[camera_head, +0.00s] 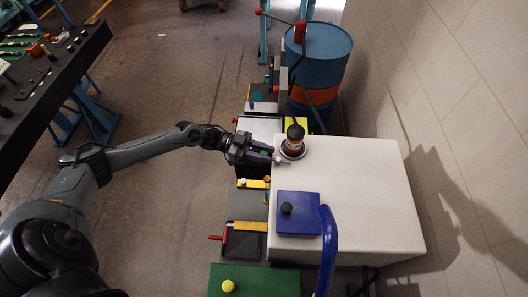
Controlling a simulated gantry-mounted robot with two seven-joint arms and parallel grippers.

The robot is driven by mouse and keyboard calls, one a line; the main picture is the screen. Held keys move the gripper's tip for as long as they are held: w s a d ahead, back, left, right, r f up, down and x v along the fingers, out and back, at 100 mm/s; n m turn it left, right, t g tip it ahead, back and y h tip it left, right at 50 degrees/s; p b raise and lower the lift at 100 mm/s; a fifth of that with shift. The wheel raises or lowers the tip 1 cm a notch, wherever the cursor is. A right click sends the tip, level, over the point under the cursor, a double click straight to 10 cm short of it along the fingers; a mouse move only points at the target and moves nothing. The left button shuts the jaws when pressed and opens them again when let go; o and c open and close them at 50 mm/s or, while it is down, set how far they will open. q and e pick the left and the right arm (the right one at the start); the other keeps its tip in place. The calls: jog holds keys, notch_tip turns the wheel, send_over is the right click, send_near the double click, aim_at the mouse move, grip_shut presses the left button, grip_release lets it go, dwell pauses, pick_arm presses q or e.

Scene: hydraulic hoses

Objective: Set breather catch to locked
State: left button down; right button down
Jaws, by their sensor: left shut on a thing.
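The breather (294,142), with a black cap, an orange-red band and a pale collar, stands upright on the white tank (365,190) near its far left corner. A small pale piece (281,161), apparently the breather catch, sticks out at the collar's left front. My left gripper (271,154) reaches in from the left, its dark purple fingers shut at this piece beside the breather. The fingers hide part of the piece, and its setting cannot be read. My right gripper is not in view.
A blue box (298,213) with a black knob and a thick blue hose (328,250) are on the tank's near left part. A blue drum (318,60) with an orange band stands behind. A wall lies to the right. Open floor (150,220) lies left.

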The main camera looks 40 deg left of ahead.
pick_arm(q)
jog(key=shift+s+d+r+n+t+y+p, duration=0.1)
jog(key=shift+s+d+n+t+y+p, duration=0.45)
jog(key=shift+n+t+y+p, duration=1.45)
jog(key=shift+s+d+n+t+y+p, duration=0.2)
jog(key=shift+d+n+t+y+p, duration=0.55)
jog(key=shift+n+t+y+p, duration=1.2)
jog(key=shift+s+d+r+n+t+y+p, duration=0.1)
jog(key=shift+s+d+n+t+y+p, duration=0.45)
jog(key=shift+n+t+y+p, duration=1.45)
jog(key=y, duration=0.1)
jog(key=g+y, duration=0.1)
jog(key=y, duration=0.1)
jog(key=shift+w+d+p, duration=0.15)
jog(key=shift+p, duration=0.25)
jog(key=c, duration=1)
grip_release()
jog(key=shift+o, duration=0.2)
jog(key=shift+f, duration=0.1)
